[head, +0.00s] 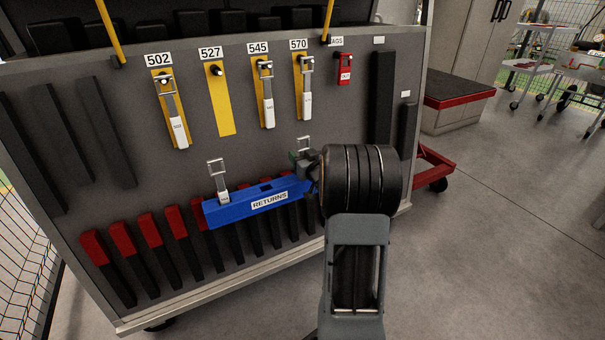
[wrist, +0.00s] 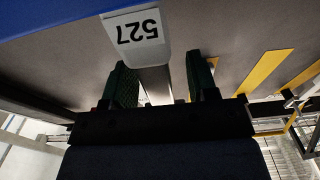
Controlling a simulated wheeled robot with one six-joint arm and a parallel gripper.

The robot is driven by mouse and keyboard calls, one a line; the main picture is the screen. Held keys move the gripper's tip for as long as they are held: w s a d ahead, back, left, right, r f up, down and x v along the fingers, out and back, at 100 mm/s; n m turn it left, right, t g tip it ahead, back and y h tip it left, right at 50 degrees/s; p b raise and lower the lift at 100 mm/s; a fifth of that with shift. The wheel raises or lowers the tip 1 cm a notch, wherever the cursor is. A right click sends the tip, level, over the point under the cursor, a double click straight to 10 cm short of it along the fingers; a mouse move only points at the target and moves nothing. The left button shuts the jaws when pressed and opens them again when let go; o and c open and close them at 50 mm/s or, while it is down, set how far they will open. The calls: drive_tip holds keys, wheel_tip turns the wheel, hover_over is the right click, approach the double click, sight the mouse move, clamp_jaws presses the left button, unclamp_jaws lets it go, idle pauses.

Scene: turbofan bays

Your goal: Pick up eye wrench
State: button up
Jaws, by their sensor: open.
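The eye wrench labelled 527 (wrist: 138,40) shows upside down in the wrist view, with its grey shank running down between my two fingers. In the head view its looped top (head: 304,143) shows above the right end of the blue RETURNS holder (head: 232,210), with the rest hidden by my gripper. My gripper (wrist: 162,82) is open, with one dark finger on each side of the shank. In the head view my gripper (head: 303,165) is at the holder's right end. I cannot tell whether the fingers touch the wrench.
A second wrench (head: 219,182) stands in the left of the holder. Wrenches hang on yellow strips under 502 (head: 174,112), 545 and 570. The yellow strip under 527 (head: 220,105) has no wrench. A red tag hangs at right. Red-topped black bars line the panel below.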

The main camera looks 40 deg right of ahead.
drive_tip(key=shift+w, duration=0.35)
clamp_jaws()
idle(0.3)
